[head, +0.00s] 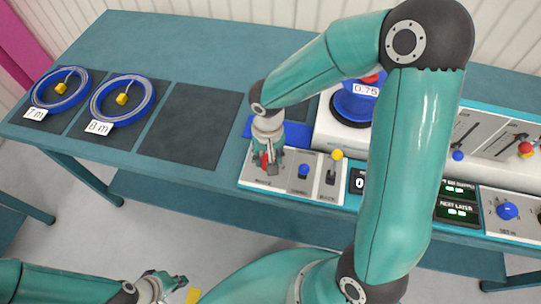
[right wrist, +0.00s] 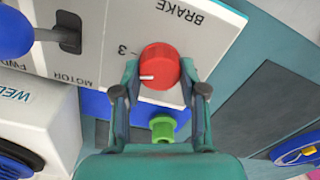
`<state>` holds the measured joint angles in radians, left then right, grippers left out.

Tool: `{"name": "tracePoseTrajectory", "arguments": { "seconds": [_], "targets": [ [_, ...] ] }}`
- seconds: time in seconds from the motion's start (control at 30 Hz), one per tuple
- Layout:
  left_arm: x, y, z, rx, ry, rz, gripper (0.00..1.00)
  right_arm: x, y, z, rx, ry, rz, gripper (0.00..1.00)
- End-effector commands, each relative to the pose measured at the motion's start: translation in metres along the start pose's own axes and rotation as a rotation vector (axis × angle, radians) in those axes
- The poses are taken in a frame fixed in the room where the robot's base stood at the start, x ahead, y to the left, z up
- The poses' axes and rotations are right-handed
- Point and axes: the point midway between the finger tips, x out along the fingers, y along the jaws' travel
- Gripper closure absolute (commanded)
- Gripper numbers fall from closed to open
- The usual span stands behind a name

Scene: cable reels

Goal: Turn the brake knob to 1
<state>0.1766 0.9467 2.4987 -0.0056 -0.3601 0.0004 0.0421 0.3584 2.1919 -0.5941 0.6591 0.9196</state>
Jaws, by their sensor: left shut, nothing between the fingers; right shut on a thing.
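The red brake knob (right wrist: 160,66) sits on a pale panel (right wrist: 110,30) lettered BRAKE, upside down in the right wrist view. Its white pointer line points left in that view, a little below the printed 3; the 1 is not visible. My right gripper (right wrist: 160,82) is shut on the knob, one finger on each side. In the head view my right gripper (head: 267,165) reaches down over the red knob (head: 264,160) and partly hides it. My left gripper (head: 178,283) is shut and empty at the lower left, away from the bench.
Beside the knob are a blue control (head: 303,171) and a yellow-tipped lever (head: 337,155). A reel stand marked 0.75 (head: 335,125) is behind them. Two blue reels (head: 60,90) (head: 122,101) lie at the left of the bench.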

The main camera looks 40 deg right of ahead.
Motion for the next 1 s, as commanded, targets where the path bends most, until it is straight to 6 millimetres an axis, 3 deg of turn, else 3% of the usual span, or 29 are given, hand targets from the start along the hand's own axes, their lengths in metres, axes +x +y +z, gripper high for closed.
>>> {"name": "tracePoseTrajectory", "arguments": {
  "seconds": [0.4, 1.0],
  "targets": [
    [0.0115, -0.0042, 0.0, 0.0, 0.0, 0.0, 1.0, 0.0037, -0.0002, 0.0053, -0.397, -0.015, 0.001, 0.93],
    [0.0119, -0.0043, -0.0001, 0.0, 0.0, 0.0, 1.0, 0.0027, 0.0017, 0.0055, -0.966, -0.021, 0.0, 0.93]
  ]
}}
